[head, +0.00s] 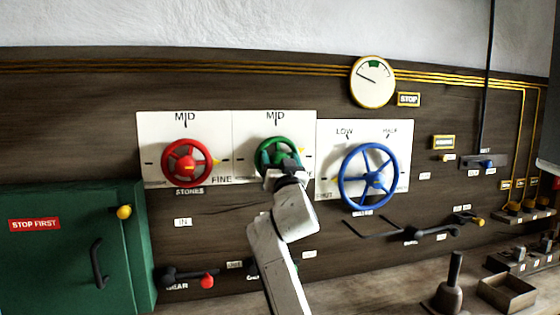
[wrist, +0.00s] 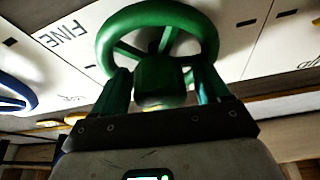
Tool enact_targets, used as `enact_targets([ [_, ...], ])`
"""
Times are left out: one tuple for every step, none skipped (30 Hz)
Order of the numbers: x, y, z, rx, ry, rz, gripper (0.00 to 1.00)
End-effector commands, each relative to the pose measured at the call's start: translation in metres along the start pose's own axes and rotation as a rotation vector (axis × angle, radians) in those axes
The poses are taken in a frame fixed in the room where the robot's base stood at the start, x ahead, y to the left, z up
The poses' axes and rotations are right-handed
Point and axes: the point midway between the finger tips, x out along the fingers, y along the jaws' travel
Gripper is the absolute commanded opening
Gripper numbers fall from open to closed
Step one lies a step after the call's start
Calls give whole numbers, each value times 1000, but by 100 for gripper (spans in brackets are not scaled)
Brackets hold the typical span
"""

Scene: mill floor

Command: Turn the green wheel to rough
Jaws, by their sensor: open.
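The green wheel (head: 277,150) is mounted on the middle white plate (head: 244,130), with MID printed above it. My gripper (head: 285,168) is at the wheel's lower right, covering part of its rim and the plate below. In the wrist view the green wheel (wrist: 157,20) fills the top, and my gripper (wrist: 162,80) has its open fingers either side of the wheel's square green hub (wrist: 160,78). I cannot tell whether the fingers touch it. A FINE mark (wrist: 62,34) shows on the plate. A yellow mark (head: 302,151) is right of the wheel. No readable "rough" label shows.
A red wheel (head: 187,163) is close on the left and a blue wheel (head: 368,177) close on the right. A dial gauge (head: 372,82) is above. A green cabinet (head: 70,250) stands at left. Handles and levers line the lower panel, with a bench (head: 400,285) below.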

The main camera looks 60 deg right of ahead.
Motion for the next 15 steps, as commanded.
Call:
enact_targets([
  [0, 0, 0, 0, 0, 0, 75],
  [0, 0, 0, 0, 0, 0, 75],
  [0, 0, 0, 0, 0, 0, 75],
  [0, 0, 0, 0, 0, 0, 75],
  [0, 0, 0, 0, 0, 0, 75],
  [0, 0, 0, 0, 0, 0, 74],
  [0, 0, 0, 0, 0, 0, 72],
  [0, 0, 0, 0, 0, 0, 69],
  [0, 0, 0, 0, -1, 0, 65],
  [0, 0, 0, 0, -1, 0, 62],
  [0, 0, 0, 0, -1, 0, 59],
  [0, 0, 0, 0, -1, 0, 55],
  [0, 0, 0, 0, -1, 0, 52],
  [0, 0, 0, -1, -1, 0, 50],
  [0, 0, 0, 0, -1, 0, 46],
])
